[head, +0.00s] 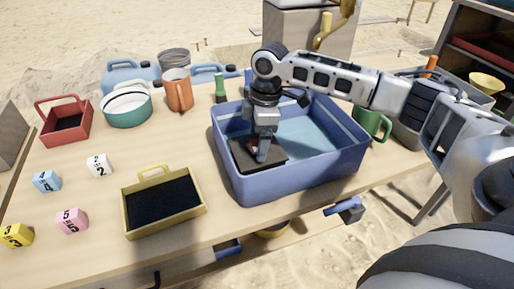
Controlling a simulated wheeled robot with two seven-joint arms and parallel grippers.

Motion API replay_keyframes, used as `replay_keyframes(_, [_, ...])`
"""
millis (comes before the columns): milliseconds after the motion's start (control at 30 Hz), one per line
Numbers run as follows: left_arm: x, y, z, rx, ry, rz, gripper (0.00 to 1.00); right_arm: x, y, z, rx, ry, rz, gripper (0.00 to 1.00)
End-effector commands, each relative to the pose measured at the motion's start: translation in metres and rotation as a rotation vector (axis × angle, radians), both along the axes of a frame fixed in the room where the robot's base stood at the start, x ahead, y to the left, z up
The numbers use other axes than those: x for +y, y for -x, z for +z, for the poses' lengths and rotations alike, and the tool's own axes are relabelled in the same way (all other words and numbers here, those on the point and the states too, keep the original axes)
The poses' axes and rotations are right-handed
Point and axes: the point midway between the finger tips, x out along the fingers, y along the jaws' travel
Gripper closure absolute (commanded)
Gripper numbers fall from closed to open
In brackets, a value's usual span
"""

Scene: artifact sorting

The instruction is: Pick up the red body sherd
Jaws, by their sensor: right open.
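My right gripper (262,153) points down inside the blue crate (300,176), at its left end. Its jaws are open, just over a dark, flat piece (275,165) with a faint reddish tint. This may be the red body sherd, but its colour and outline are hard to make out. The gripper covers part of it, and I cannot tell whether the fingers touch it. My left gripper is not in view.
A yellow tray (163,232) with a dark lining stands left of the crate. A green mug (385,124) is close to the crate's right side.

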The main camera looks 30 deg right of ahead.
Motion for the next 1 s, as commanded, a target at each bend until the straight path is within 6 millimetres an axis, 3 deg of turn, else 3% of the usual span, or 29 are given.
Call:
replay_keyframes(267, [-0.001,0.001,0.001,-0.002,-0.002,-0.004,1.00,0.001,0.000,-0.005,0.000,0.000,0.001,0.17])
replay_keyframes(433, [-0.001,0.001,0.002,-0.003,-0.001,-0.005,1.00,0.001,0.000,-0.004,0.001,0.000,0.001,0.61])
replay_keyframes(467, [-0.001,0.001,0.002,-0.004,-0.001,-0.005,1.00,0.001,0.000,-0.004,0.001,0.000,0.001,0.65])
replay_keyframes(767, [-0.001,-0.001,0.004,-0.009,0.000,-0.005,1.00,0.001,0.000,-0.003,0.000,0.000,0.001,0.65])
replay_keyframes(1000, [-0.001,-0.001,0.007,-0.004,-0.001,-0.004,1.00,0.001,-0.001,0.017,-0.002,-0.001,0.001,0.65])
